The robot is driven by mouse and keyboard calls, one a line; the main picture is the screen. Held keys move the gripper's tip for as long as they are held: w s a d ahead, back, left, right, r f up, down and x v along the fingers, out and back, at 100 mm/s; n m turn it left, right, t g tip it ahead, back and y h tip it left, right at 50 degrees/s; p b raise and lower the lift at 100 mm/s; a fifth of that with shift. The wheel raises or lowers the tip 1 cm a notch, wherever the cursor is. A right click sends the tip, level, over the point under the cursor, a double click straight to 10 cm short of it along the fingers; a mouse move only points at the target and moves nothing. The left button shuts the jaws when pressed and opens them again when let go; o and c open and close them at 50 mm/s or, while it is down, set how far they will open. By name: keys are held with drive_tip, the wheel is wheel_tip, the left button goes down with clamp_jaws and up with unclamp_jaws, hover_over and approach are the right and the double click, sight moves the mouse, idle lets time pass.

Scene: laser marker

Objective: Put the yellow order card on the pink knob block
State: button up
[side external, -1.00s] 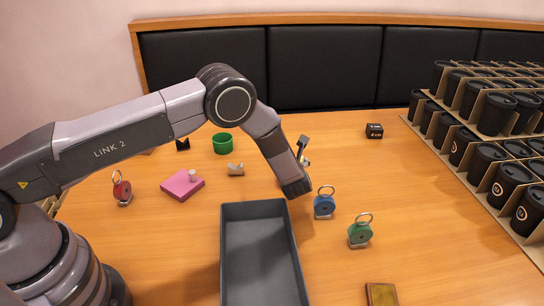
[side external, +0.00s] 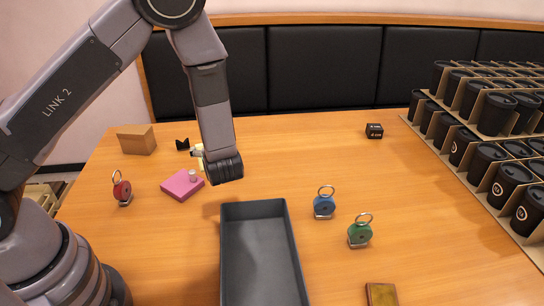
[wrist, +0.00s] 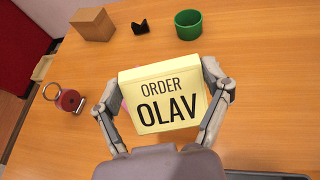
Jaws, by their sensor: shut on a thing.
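The yellow order card (wrist: 165,97), printed "ORDER OLAV", is gripped between the two fingers of my gripper (wrist: 163,104) in the wrist view. In the side view only a pale yellow bit of the card (side external: 198,152) shows beside my gripper (side external: 203,157), which is mostly hidden by my wrist. The pink knob block (side external: 180,187), a flat pink slab with a small pale knob on top, lies on the table just below and left of the card in that view. In the wrist view the card hides nearly all of it. The card appears held above the table, near the block.
A red ring-topped holder (side external: 122,190) stands left of the block. The grey tray (side external: 225,245) is at front centre. Blue (side external: 324,206) and green (side external: 359,233) holders stand right. A cardboard box (side external: 137,140) and green cup (wrist: 188,24) are behind. Cup racks (side external: 500,150) fill the right.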

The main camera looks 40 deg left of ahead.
drive_tip(key=s+a+r+n+g+y, duration=0.1)
drive_tip(key=s+a+r+n+g, duration=0.1)
drive_tip(key=s+a+n+g, duration=0.3)
drive_tip(key=s+a+r+n+g+y, duration=0.1)
drive_tip(key=s+a+r+g, duration=0.15)
drive_tip(key=s, duration=0.45)
drive_tip(key=shift+n, duration=0.3)
drive_tip(key=shift+w+a+f, duration=0.8)
drive_tip(key=shift+w+f, duration=1.25)
drive_tip(key=shift+f, duration=0.2)
drive_tip(key=shift+w+a+f, duration=0.85)
drive_tip(key=shift+w+f, duration=1.15)
drive_tip(key=shift+f, duration=0.3)
drive_tip(key=shift+w+a+f, duration=0.8)
drive_tip(key=shift+w+f, duration=1.25)
drive_tip(key=shift+f, duration=0.2)
drive_tip(key=shift+f, duration=0.15)
drive_tip(key=o, duration=1.1)
drive_tip(key=shift+c, duration=0.2)
